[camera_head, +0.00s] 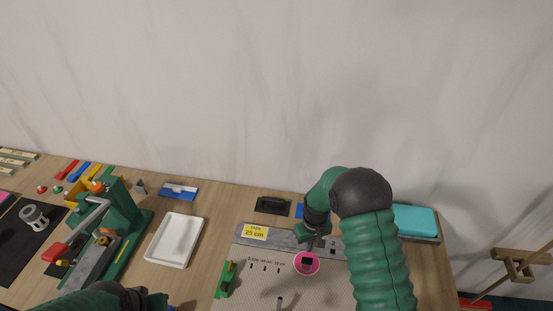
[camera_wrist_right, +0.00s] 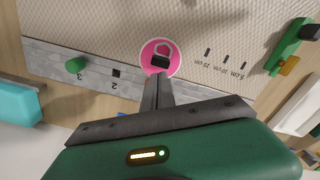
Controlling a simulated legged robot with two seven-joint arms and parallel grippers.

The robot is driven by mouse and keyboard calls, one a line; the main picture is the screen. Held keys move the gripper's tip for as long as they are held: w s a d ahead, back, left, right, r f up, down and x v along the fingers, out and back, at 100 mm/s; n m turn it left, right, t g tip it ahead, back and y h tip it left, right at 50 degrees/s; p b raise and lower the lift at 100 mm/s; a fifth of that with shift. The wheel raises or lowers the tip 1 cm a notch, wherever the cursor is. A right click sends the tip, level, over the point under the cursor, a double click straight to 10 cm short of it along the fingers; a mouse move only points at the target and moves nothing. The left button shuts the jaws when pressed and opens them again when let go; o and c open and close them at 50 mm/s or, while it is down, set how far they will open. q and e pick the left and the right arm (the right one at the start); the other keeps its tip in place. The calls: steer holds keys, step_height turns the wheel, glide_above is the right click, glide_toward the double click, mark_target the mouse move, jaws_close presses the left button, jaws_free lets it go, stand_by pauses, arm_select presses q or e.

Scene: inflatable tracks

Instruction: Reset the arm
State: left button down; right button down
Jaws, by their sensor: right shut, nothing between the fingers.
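My right arm (camera_head: 375,245) reaches in from the bottom right over the dotted board (camera_head: 240,275). Its gripper (camera_head: 313,241) is shut and empty, just behind the pink round lock sign (camera_head: 306,270). In the right wrist view the closed fingers (camera_wrist_right: 158,90) point at the lock sign (camera_wrist_right: 160,46) and hold nothing; whether they touch the board I cannot tell. My left arm shows at the bottom left edge, with its gripper (camera_head: 155,301) only partly in view, so its jaws cannot be read.
A grey strip with a yellow "25 cm" label (camera_head: 255,232) lies along the board's back. A white tray (camera_head: 174,240) and a green press with a red handle (camera_head: 112,225) stand left. A turquoise block (camera_head: 415,221) is right. The wall is close behind.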

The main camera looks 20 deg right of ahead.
steer(key=s+a+r+t+b, duration=0.1)
steer(key=s+a+r+b, duration=0.1)
steer(key=s+b, duration=0.4)
steer(key=s+a+r+t+b, duration=0.1)
steer(key=s+a+r+b, duration=0.1)
steer(key=s+b, duration=0.5)
steer(key=s+a, duration=0.1)
steer(key=s, duration=0.2)
steer(key=shift+m+t, duration=0.3)
steer(key=shift+m, duration=0.1)
steer(key=shift+s, duration=0.15)
